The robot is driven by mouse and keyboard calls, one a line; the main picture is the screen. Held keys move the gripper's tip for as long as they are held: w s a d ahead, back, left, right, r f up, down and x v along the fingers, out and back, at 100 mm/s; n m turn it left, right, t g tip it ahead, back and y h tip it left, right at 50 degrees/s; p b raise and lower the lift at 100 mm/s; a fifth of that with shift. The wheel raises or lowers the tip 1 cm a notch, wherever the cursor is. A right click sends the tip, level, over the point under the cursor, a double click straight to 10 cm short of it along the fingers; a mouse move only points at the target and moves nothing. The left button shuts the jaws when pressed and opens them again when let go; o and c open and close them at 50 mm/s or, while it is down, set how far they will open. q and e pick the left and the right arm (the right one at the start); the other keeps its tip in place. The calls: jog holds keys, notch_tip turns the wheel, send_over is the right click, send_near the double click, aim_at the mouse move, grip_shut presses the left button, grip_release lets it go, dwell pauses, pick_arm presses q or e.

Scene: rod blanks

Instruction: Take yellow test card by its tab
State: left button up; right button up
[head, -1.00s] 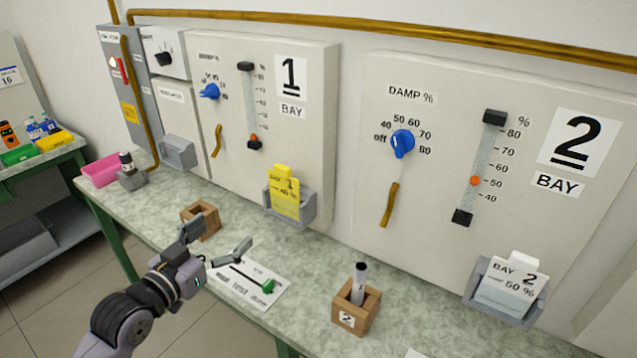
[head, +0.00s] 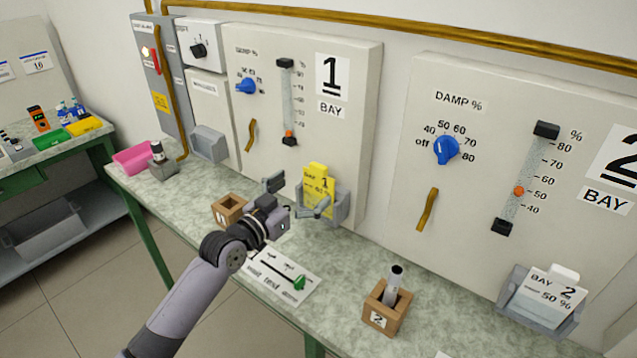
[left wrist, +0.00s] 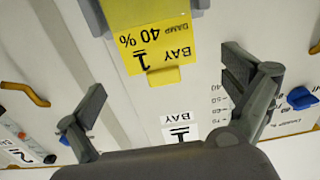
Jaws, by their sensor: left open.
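The yellow test card (head: 320,186) stands in the grey holder (head: 336,212) on the bay 1 panel, with its tab pointing up. In the left wrist view the card (left wrist: 156,45) reads "BAY 1 DAMP 40 %" upside down, and its tab (left wrist: 163,77) points down toward my gripper. My left gripper (head: 296,196) is open and empty, just in front of the card and to its left in the head view. In the left wrist view its spread fingers (left wrist: 165,85) lie on either side of the tab, apart from it. My right gripper is not in view.
A wooden block marked 1 (head: 229,208) and a printed card with a green-tipped pointer (head: 284,274) lie on the bench. A wooden block marked 2 (head: 388,309) holds a grey cylinder. A white card (head: 549,290) sits in the bay 2 holder. Bare bench (head: 340,262) lies between.

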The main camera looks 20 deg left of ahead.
aim_at(317, 178)
pick_arm(q)
jog(key=shift+w+d, duration=0.15)
jog(key=shift+w, duration=0.1)
jog(key=shift+w+d, duration=0.1)
jog(key=shift+w, duration=0.05)
jog(key=p+x, duration=0.2)
jog(key=x, duration=0.2)
jog(key=shift+w+r, duration=0.1)
jog(key=shift+w+d, duration=0.1)
jog(key=shift+w, duration=0.2)
jog(key=shift+c, duration=0.5)
jog(key=c, duration=1.2)
jog(key=shift+o, duration=0.2)
